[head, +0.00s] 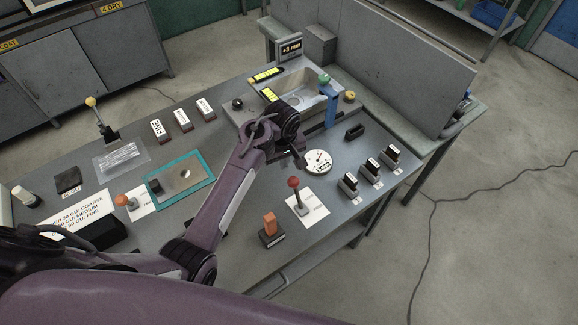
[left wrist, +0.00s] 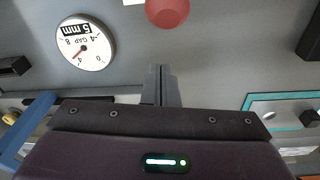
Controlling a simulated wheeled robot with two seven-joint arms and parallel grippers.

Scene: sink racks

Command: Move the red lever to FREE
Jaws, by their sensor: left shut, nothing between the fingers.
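The red lever (head: 294,183) has a red ball knob on a stalk. It rises from a small grey base on a white label plate (head: 313,207) on the grey table. The label's words are too small to read, so I cannot tell which position the lever is in. My left gripper (head: 299,161) is shut and empty, just behind the red knob in the head view. In the left wrist view the closed fingertips (left wrist: 162,72) point toward the red knob (left wrist: 167,10), which is cut by the top edge, with a visible gap between them. My right gripper is not in view.
A round dial (head: 318,161) lies right of my left gripper. An orange block-shaped handle (head: 270,224) stands left of the red lever. Several black-topped switches (head: 370,167) stand to the right. A teal-edged plate (head: 181,179) and an orange-knobbed lever (head: 122,200) are at left.

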